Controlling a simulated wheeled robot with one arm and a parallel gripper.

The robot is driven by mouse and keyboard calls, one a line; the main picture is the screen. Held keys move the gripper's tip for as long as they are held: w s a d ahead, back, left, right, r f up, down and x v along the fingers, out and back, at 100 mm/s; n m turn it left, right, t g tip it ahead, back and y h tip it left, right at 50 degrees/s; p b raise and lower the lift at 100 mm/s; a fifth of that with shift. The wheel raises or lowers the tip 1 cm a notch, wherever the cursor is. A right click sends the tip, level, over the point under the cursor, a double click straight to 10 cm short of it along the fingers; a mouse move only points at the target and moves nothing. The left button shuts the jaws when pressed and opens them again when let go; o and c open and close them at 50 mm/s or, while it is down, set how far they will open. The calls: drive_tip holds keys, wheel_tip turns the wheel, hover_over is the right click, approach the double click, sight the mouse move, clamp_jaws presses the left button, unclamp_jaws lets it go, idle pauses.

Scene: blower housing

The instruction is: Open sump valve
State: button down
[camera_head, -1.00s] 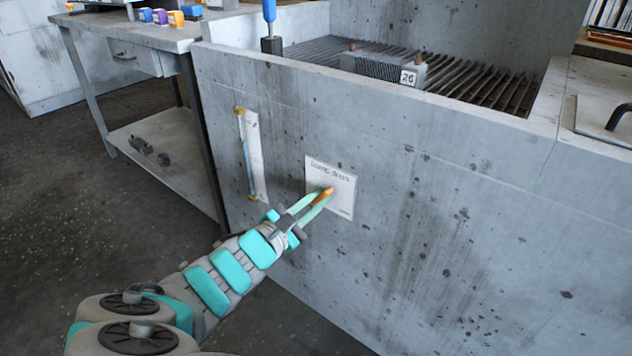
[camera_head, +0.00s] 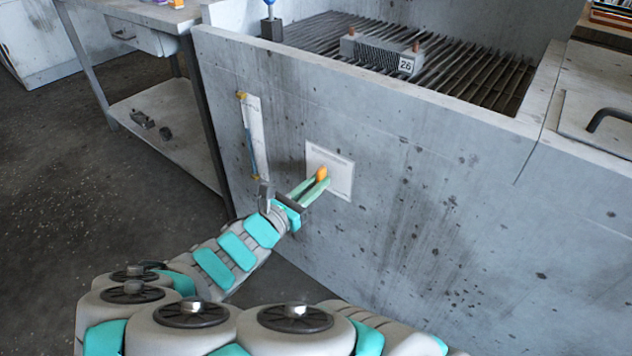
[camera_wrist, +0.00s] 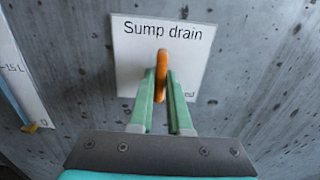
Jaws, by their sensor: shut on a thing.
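The sump valve handle (camera_head: 321,174) is a small orange lever in front of a white plate (camera_head: 341,174) on the concrete wall. In the wrist view the plate (camera_wrist: 196,52) reads "Sump drain", and the orange handle (camera_wrist: 162,62) stands upright in front of it. My gripper (camera_head: 318,181) reaches the handle from the lower left. Its two green fingers are shut on the handle, one on each side, as the wrist view (camera_wrist: 163,88) also shows. The handle's lower part and its mount are hidden between the fingers.
A level gauge (camera_head: 252,135) with a blue line is on the wall left of the plate. Above is a grated basin with a finned block (camera_head: 383,54) marked 26. A workbench (camera_head: 165,125) stands at the left. The wall right of the plate is clear.

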idle(0.4)
drive_tip(key=c, duration=0.9)
unclamp_jaws()
drive_tip(key=shift+o, duration=0.2)
drive_tip(key=v, duration=0.7)
drive_tip(key=shift+s+a+b, duration=0.25)
drive_tip(key=shift+s+b, duration=0.1)
